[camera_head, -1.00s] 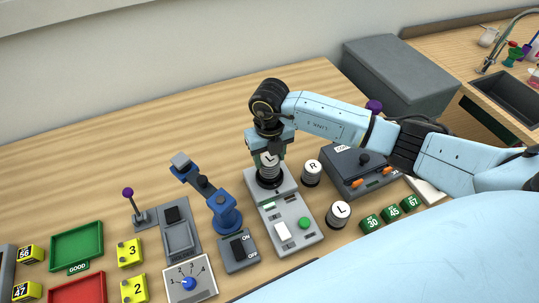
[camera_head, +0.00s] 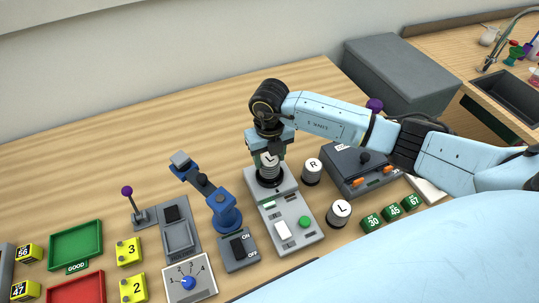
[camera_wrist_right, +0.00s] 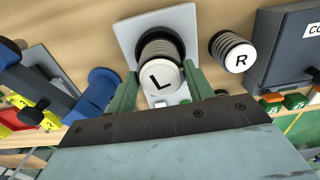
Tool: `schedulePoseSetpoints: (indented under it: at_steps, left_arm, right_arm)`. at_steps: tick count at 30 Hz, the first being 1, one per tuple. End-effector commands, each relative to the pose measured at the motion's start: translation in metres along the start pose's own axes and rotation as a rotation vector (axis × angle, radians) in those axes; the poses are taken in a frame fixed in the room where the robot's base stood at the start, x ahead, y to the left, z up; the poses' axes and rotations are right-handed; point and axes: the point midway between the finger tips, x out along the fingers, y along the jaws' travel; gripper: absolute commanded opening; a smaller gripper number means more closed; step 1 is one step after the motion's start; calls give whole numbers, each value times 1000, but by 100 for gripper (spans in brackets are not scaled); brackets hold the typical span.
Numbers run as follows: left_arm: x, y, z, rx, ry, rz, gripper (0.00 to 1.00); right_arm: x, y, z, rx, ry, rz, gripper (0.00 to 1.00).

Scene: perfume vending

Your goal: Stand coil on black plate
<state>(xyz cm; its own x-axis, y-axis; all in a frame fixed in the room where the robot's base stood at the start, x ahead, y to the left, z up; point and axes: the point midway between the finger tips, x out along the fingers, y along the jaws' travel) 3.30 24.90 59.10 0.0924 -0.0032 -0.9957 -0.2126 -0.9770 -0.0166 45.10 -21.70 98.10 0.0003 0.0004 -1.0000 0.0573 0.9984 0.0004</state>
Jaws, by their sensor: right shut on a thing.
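Whether the coil's base fully touches the plate cannot be told. My left gripper is not in view.
A coil marked R (camera_head: 312,172) stands just right of the tester, and another L coil (camera_head: 339,213) stands nearer. A blue robot-arm model (camera_head: 222,205) is close on the left. A dark grey box (camera_head: 360,172) with orange switches stands to the right.

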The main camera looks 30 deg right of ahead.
Motion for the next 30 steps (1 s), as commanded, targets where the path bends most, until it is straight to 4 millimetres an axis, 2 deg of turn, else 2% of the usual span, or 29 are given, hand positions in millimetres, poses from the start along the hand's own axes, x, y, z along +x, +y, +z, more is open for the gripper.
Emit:
schedulePoseSetpoints:
  at_steps: [21, 22, 27, 30]
  left_arm:
    - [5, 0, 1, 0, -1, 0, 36]
    - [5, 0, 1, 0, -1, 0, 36]
    - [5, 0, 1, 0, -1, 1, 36]
    - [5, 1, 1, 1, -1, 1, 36]
  right_arm:
    - [6, 0, 0, 0, -1, 0, 36]
    - [6, 0, 0, 0, -1, 0, 56]
    - [6, 0, 0, 0, -1, 0, 77]
    - [6, 0, 0, 0, 0, 0, 77]
